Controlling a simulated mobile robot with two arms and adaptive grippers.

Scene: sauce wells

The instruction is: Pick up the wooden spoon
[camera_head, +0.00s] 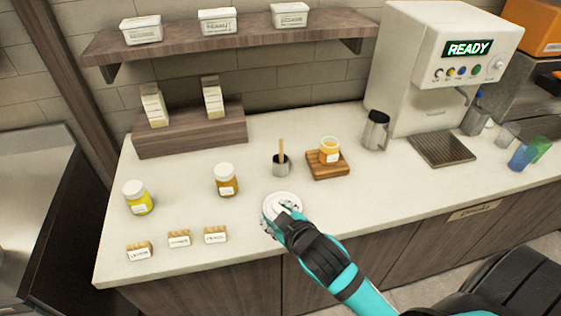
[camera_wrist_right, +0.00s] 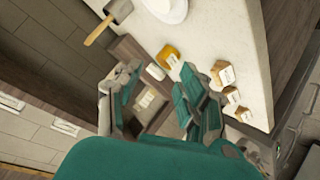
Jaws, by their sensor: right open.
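The wooden spoon (camera_head: 281,150) stands upright in a small metal cup (camera_head: 281,167) at the middle of the counter. In the right wrist view the spoon's handle (camera_wrist_right: 98,33) sticks out of the cup (camera_wrist_right: 119,10) at the upper left. My right gripper (camera_head: 283,212) is over the white plate (camera_head: 277,199), nearer the counter's front edge than the cup. In the wrist view its fingers (camera_wrist_right: 165,105) are spread with nothing between them. The gripper is apart from the spoon. The spoon's lower end is hidden in the cup. My left gripper is not in view.
A jar on a wooden board (camera_head: 327,172) stands right of the cup. An amber jar (camera_head: 226,182) and a yellow jar (camera_head: 138,198) stand to the left. Small label blocks (camera_head: 180,239) line the front edge. A metal pitcher (camera_head: 376,131) stands by the coffee machine (camera_head: 440,70).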

